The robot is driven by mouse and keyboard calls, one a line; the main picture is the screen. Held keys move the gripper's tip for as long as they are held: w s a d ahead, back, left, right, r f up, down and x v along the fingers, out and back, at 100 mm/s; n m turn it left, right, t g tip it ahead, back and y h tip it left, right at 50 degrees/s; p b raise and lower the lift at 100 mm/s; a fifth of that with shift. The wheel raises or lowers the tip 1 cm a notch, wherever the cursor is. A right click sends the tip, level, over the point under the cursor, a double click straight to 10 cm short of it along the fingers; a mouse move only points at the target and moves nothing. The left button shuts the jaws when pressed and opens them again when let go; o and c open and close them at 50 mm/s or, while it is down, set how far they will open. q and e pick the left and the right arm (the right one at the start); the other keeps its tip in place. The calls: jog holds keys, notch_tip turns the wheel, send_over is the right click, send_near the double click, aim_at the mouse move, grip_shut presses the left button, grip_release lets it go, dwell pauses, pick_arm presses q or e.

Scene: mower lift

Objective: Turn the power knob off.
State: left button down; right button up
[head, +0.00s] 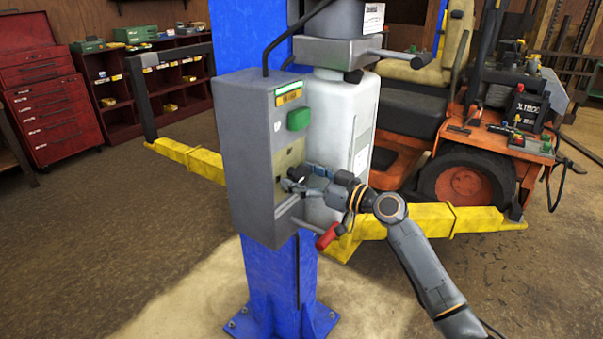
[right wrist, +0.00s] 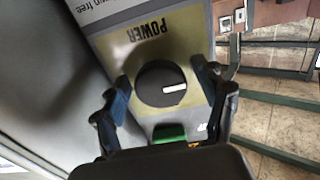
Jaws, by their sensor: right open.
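The power knob (right wrist: 158,84) is a round black dial with a white mark pointing to the right in the right wrist view. It sits on a yellowish plate (right wrist: 120,48) with an upside-down POWER label. My right gripper (right wrist: 161,74) is open, with one finger on each side of the knob; whether they touch it I cannot tell. In the head view, the right gripper (head: 292,183) is at the panel of the grey control box (head: 246,150) and hides the knob there. My left gripper is not in view.
A green button (head: 298,118) is higher on the box, and a green part (right wrist: 170,132) lies near the knob. A blue post (head: 262,285) carries the box. A white tank (head: 338,125), a red-handled lever (head: 328,236) and yellow lift arms (head: 425,218) are close to my arm.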

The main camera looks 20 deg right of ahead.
jog(key=c, duration=1.1)
jog(key=shift+c, duration=0.2)
